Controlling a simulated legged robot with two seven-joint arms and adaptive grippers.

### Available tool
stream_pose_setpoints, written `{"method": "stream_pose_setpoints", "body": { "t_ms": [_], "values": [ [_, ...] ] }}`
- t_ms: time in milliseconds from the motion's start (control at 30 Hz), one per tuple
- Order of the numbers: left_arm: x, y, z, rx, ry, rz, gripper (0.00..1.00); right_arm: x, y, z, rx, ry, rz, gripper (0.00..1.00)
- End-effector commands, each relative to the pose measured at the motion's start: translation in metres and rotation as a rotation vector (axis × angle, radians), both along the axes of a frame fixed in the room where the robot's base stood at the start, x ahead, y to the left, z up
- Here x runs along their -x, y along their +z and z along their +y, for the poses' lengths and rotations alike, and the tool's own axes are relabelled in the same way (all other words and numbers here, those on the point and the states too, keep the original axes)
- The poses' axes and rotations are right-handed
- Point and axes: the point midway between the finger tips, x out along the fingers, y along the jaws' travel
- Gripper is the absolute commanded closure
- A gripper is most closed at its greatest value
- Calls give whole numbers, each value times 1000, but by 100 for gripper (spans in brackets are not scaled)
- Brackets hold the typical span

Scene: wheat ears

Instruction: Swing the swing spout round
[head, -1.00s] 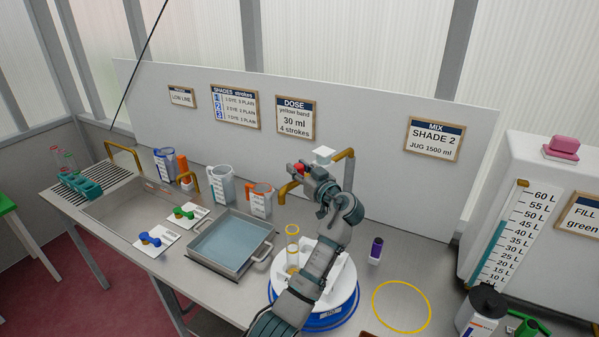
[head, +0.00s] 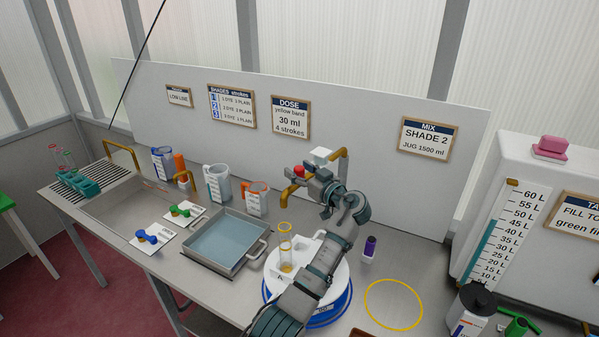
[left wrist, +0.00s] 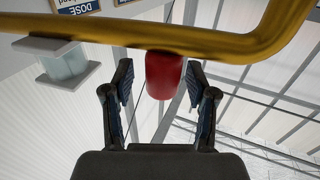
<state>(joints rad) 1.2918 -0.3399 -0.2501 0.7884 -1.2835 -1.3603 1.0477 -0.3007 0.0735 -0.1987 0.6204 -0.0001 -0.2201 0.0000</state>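The swing spout (head: 342,166) is a bent brass pipe standing against the white back panel, with its free end reaching left over the bench. A red knob (head: 299,170) sits by its outer part. In the left wrist view the brass pipe (left wrist: 190,42) crosses the top and the red knob (left wrist: 163,76) hangs below it. My left gripper (head: 311,180) is at the knob. In the left wrist view its two fingers stand apart on either side of the knob, with a gap showing on the left. My right gripper is not in view.
Below my arm stands a white round stand (head: 340,276) with a blue rim, holding a clear yellow-banded cylinder (head: 285,246). A metal tray of liquid (head: 262,247) and jugs (head: 218,184) are to the left.

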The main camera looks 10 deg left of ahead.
Motion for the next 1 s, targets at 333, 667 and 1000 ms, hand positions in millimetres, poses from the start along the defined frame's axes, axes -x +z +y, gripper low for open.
{"method": "stream_pose_setpoints", "body": {
  "t_ms": [333, 667, 1000],
  "values": [
    [9, -1, -10, 2, -1, 1, 43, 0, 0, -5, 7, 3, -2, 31],
    [54, -1, -63, -2, -1, -1, 43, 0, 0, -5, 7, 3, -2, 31],
    [76, -2, -92, -1, 0, 2, 43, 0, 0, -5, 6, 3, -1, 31]
  ]
}}
